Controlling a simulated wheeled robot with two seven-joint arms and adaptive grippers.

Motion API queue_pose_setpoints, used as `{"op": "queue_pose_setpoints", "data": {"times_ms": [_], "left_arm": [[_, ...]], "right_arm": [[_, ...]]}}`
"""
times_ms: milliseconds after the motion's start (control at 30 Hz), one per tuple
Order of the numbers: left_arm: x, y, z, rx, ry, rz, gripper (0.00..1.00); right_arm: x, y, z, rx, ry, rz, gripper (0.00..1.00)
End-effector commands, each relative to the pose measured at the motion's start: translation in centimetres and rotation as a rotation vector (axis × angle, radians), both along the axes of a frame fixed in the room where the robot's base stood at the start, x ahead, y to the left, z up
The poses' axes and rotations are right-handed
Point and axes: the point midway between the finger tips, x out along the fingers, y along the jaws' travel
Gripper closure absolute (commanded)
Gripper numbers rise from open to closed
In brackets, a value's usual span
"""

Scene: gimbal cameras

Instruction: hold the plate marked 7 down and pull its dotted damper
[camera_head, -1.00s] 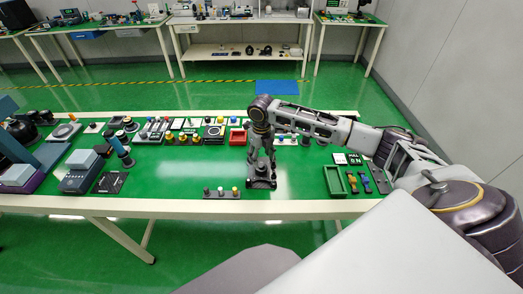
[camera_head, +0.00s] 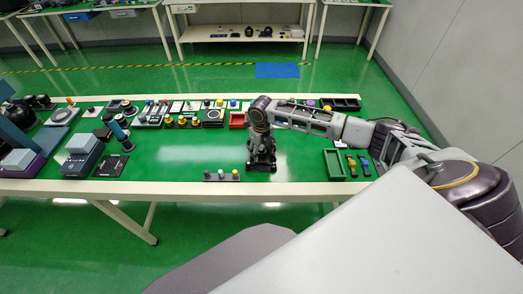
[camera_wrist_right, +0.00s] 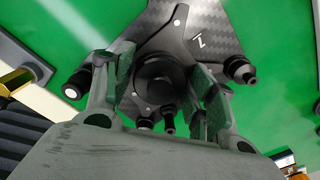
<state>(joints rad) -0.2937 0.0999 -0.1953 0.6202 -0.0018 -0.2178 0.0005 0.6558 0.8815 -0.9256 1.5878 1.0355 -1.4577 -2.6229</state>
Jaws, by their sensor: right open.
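A dark carbon-fibre plate (camera_wrist_right: 152,22) lies below my right gripper in the wrist view. It bears a white mark that reads like a 7, seen turned. A black damper with a white dot on its end (camera_wrist_right: 72,91) stands at its left corner. Another black damper (camera_wrist_right: 240,70) is at its right corner, with smaller black posts near the bottom. My right gripper (camera_wrist_right: 162,82) is open, its fingers on either side of the plate's round black centre; contact cannot be told. In the head view, my right gripper (camera_head: 261,152) points down over the table. My left gripper is out of view.
A grey strip with several knobs (camera_head: 221,176) lies left of my right gripper near the front edge. A green tray (camera_head: 334,164) is to the right, a red bin (camera_head: 238,120) behind. Devices crowd the table's left. Bare green table lies left of the gripper.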

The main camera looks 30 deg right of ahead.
Motion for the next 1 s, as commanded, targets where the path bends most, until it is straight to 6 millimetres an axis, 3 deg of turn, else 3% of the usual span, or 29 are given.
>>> {"op": "queue_pose_setpoints", "data": {"times_ms": [100, 433, 1000], "left_arm": [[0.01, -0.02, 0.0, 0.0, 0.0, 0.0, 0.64], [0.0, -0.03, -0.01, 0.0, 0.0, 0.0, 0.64], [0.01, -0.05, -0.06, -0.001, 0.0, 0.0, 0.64]], "right_arm": [[0.0, 0.02, 0.01, 0.0, 0.0, 0.0, 0.46], [0.01, 0.01, 0.04, 0.0, 0.0, 0.0, 0.87], [0.01, 0.01, -0.19, 0.0, 0.0, 0.0, 0.87]]}}
